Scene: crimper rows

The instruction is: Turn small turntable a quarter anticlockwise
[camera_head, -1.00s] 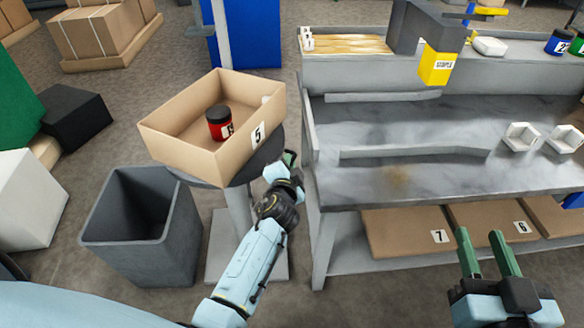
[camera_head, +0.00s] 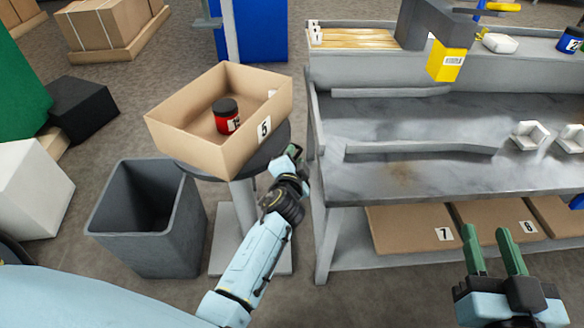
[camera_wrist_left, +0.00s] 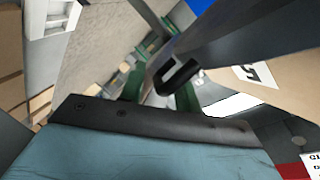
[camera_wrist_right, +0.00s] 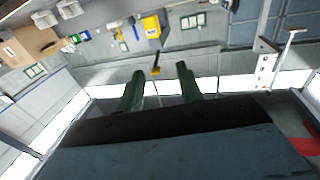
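The small turntable (camera_head: 272,152) is a dark round top on a grey post, left of the workbench. It carries an open cardboard box (camera_head: 190,143) labelled 5, with a red, black-lidded jar (camera_head: 226,118) inside. My left gripper (camera_head: 298,160) is at the turntable's right edge, by the bench's left side. In the left wrist view its green fingers (camera_wrist_left: 158,90) are apart. A dark slotted piece (camera_wrist_left: 178,76) reaches in by the right finger; I cannot tell whether they touch. My right gripper (camera_head: 495,250) is open and empty in front of the bench.
A grey bin (camera_head: 150,225) stands left of the turntable post. The gap between turntable and bench is narrow.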

